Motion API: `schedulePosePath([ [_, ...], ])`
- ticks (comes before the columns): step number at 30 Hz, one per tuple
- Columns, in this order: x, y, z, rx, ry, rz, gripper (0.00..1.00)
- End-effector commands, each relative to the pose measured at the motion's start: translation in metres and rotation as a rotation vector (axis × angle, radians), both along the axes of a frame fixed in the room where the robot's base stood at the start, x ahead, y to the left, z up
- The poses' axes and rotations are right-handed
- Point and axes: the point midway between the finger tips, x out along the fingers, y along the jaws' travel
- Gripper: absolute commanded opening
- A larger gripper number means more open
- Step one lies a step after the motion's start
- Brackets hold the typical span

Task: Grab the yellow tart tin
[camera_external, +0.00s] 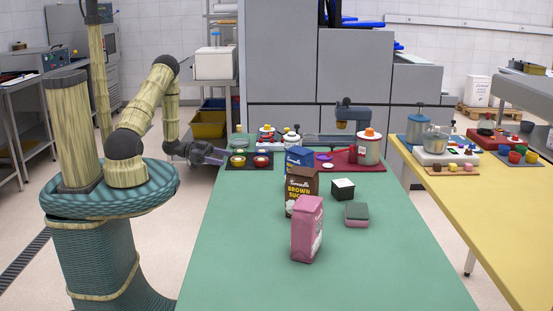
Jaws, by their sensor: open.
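My gripper (218,155) is open and empty at the left edge of the green table. It points right, towards a dark mat (229,166) with small round tins. A red-rimmed tin (237,161) stands on the mat's left side, just right of my fingers and apart from them, as far as I can tell. A second red-rimmed tin (261,161) stands to its right. The tins are too small here for me to tell surely which is the yellow tart tin. A small yellow cup-like piece (531,157) also shows among coloured ones on the far right table.
A brown sugar box (301,188), a pink bag (307,230) and small boxes stand mid-table. The near left of the green table (245,240) is clear.

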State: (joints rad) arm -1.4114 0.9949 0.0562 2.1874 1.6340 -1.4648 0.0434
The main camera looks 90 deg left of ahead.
Motion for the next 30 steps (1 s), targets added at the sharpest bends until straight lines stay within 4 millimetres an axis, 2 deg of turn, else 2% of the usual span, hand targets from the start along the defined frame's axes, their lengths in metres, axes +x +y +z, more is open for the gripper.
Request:
schedulePosePath([
  [3,0.021,-0.005,-0.002,-0.003,-0.001,-0.003,0.75],
  [6,0.032,-0.007,-0.004,-0.001,-0.001,-0.002,0.75],
  [20,0.040,-0.008,-0.004,0.000,-0.001,-0.001,0.75],
  [26,0.068,-0.015,0.000,-0.001,-0.002,-0.003,0.75],
  [30,0.083,-0.018,-0.005,0.000,0.000,-0.001,0.75],
])
